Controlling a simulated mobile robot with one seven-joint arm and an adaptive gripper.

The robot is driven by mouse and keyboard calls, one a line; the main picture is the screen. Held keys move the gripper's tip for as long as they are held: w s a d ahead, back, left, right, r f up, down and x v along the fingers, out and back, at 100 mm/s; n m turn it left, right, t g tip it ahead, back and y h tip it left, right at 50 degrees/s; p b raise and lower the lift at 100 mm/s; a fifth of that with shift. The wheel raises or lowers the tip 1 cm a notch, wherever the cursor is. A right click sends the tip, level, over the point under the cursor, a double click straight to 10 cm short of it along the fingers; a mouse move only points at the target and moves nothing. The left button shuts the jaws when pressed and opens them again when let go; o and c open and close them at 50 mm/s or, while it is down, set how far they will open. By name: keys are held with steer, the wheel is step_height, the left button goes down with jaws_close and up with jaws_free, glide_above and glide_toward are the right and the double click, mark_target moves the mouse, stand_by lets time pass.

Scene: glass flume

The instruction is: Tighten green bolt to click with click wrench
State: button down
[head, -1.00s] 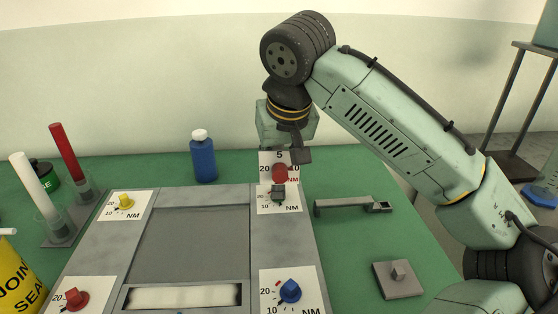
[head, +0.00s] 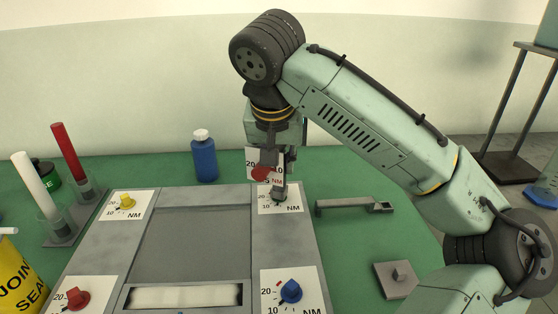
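The green bolt (head: 279,197) is a small dark-green knob on the white scale plate at the panel's far right corner. My gripper (head: 277,172) points down right above it. The fingertips are dark and small, and I cannot tell whether they touch the bolt or how far apart they are. A grey bar-shaped tool (head: 345,204) with a dark square end lies on the table right of the panel; it looks like the click wrench. A white card with a red disc (head: 262,172) and torque numbers shows just behind the gripper, partly hidden by it.
The grey panel (head: 190,240) also carries a yellow bolt (head: 127,201), a red bolt (head: 77,297) and a blue bolt (head: 290,291). A grey block (head: 396,281) with a stub lies at right. A blue bottle (head: 204,158) stands behind; a yellow can (head: 20,275) is at left.

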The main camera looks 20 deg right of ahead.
steer(key=shift+r+m+h, duration=0.1)
steer(key=shift+m+h, duration=0.2)
steer(key=shift+m, duration=0.7)
steer(key=shift+w+a+m+g+h+p, duration=0.1)
steer(key=shift+m+g+h+p, duration=0.35)
steer(key=shift+m+p, duration=0.6)
steer(key=shift+m+g+h+p, duration=0.25)
steer(key=shift+m+g+p, duration=0.3)
steer(key=shift+m, duration=1)
steer(key=shift+n, duration=0.6)
steer(key=shift+r, duration=0.1)
steer(key=shift+r+p, duration=2.4)
